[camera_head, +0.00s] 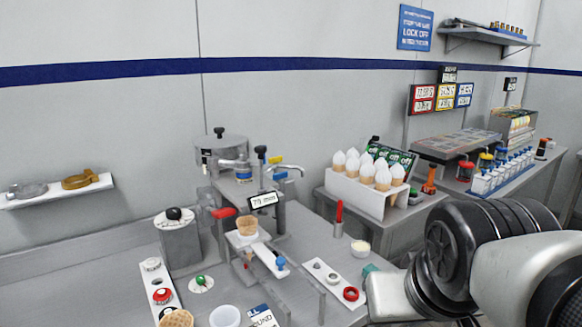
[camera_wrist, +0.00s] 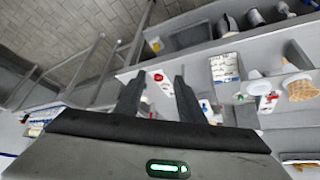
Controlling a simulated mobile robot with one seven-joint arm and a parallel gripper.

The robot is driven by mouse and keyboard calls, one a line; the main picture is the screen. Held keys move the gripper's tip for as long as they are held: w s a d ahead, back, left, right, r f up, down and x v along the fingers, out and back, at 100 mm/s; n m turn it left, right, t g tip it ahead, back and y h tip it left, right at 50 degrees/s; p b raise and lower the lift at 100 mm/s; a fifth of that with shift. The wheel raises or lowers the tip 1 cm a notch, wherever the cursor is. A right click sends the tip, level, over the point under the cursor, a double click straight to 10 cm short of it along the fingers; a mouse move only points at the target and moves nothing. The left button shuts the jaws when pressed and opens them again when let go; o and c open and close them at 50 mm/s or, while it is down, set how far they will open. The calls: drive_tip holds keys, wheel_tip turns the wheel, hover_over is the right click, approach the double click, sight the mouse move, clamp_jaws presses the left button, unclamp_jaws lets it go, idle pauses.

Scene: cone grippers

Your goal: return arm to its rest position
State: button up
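My arm (camera_head: 500,255) reaches in from the right edge of the head view, in front of the right part of the bench. My gripper is not clearly visible in that view. In the wrist view my gripper (camera_wrist: 158,77) has its two dark fingers standing apart, with nothing held between them. Beyond the fingers are a metal rail and the bench top with a red item (camera_wrist: 158,77). I cannot tell the exact distance from the fingers to the bench.
The head view shows a bench with a gauge display (camera_head: 263,201), a waffle cone (camera_head: 247,225), a red-handled tool (camera_head: 339,218) and a strip with rings (camera_head: 335,283). A white rack of cones (camera_head: 368,195) stands behind my arm. A wall shelf (camera_head: 60,192) is at left.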

wheel_tip(320, 180, up, 16)
drive_tip(key=s+a+p, duration=0.1)
drive_tip(key=s+p, duration=0.1)
drive_tip(key=p, duration=1.4)
drive_tip(key=shift+g+y+p, duration=0.3)
drive_tip(key=shift+p, duration=0.05)
